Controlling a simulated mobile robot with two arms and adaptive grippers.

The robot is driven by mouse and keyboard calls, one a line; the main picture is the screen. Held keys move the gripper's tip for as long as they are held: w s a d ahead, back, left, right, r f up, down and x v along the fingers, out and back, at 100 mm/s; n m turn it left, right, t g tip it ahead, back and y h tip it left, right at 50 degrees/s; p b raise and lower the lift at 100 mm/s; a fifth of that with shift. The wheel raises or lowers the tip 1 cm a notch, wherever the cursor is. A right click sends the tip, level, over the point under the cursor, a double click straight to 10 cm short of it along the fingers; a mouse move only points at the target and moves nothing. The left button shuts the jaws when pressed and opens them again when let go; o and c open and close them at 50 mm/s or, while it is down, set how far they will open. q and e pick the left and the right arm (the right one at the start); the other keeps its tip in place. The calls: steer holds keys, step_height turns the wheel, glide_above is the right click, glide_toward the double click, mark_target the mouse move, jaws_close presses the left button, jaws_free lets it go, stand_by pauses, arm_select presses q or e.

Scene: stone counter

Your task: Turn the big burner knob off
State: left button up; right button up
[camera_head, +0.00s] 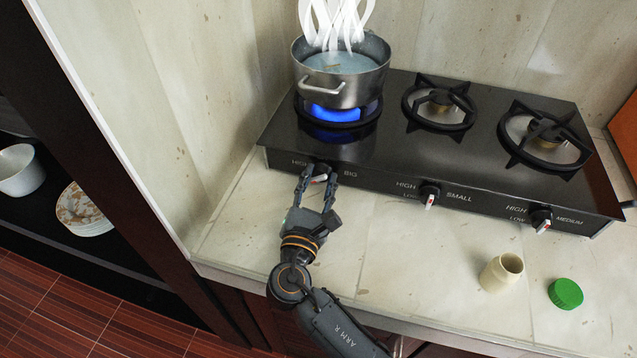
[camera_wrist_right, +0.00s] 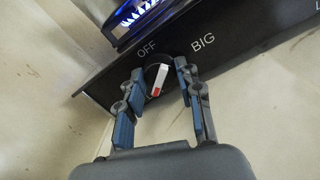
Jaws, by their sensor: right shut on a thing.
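The big burner knob (camera_head: 320,173) is on the left of the stove's front panel, beside the label BIG. In the wrist view the round black knob (camera_wrist_right: 157,78) has a white and red pointer bar set at a slant, with OFF printed above it. My right gripper (camera_head: 318,179) has its fingers on both sides of the knob and is shut on it. The big burner (camera_head: 338,112) burns with a blue flame under a steaming metal pot (camera_head: 340,75). My left gripper is out of view.
The small knob (camera_head: 429,194) and medium knob (camera_head: 541,218) sit further right on the panel. A beige jar (camera_head: 501,272) and a green lid (camera_head: 565,293) are on the counter (camera_head: 400,250) at right. A wall stands left of the stove.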

steer(key=shift+m, duration=0.3)
steer(key=o, duration=1.2)
steer(key=v, duration=1.2)
steer(key=shift+c, duration=0.3)
